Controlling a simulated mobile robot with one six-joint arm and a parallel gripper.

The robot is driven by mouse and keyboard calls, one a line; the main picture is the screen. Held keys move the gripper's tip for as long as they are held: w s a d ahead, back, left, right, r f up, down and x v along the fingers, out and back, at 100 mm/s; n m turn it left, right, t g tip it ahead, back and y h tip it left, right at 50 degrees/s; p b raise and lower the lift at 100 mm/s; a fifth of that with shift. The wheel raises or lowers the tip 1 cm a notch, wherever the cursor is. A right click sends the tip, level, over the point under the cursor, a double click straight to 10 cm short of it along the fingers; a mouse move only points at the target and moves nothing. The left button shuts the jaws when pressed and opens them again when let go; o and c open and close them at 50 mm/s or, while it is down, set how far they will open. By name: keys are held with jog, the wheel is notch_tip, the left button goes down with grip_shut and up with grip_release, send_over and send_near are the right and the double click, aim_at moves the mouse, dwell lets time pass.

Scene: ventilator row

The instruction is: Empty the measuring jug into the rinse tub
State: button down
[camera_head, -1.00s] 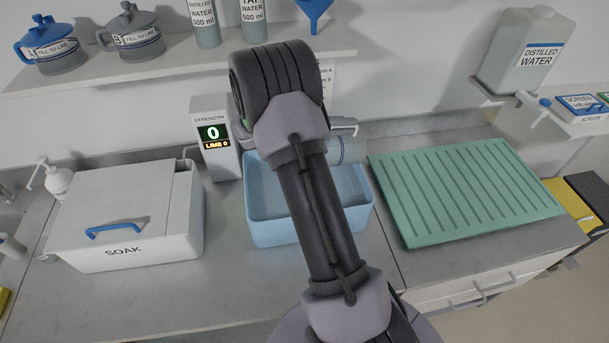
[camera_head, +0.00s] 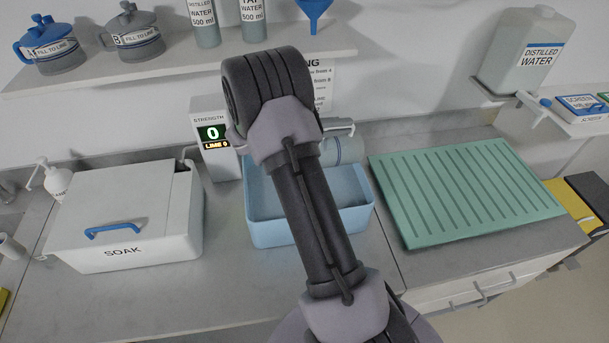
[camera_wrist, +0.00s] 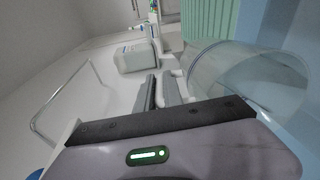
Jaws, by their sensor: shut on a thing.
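The measuring jug (camera_head: 345,150) is a clear cylinder lying on its side above the back of the light blue rinse tub (camera_head: 283,232). My arm hides part of both. In the wrist view the clear jug (camera_wrist: 255,75) lies tipped at the right, beside my gripper (camera_wrist: 165,90). The dark fingers are shut on the jug at its handle side. A blue surface (camera_wrist: 292,28), seemingly the tub, shows beyond the jug. I cannot tell whether any liquid is left in the jug.
A white SOAK box (camera_head: 125,225) with a blue handle stands left of the tub. A STRENGTH display (camera_head: 213,140) reading 0 stands behind. A green ribbed drainboard (camera_head: 465,190) lies to the right. A shelf (camera_head: 180,55) with jugs and bottles runs above.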

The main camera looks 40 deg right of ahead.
jog(key=shift+w+a+r+g+h+p, duration=0.1)
jog(key=shift+w+a+r+g+h, duration=0.15)
jog(key=shift+a+h, duration=0.25)
jog(key=shift+w+a+r+g+h+p, duration=0.15)
jog(key=shift+w+a+r+h, duration=0.15)
jog(key=shift+a, duration=0.2)
jog(key=shift+w+a+r+g+h+p, duration=0.1)
jog(key=shift+a+r+g+h, duration=0.1)
jog(key=shift+a+h, duration=0.3)
dwell(1.3)
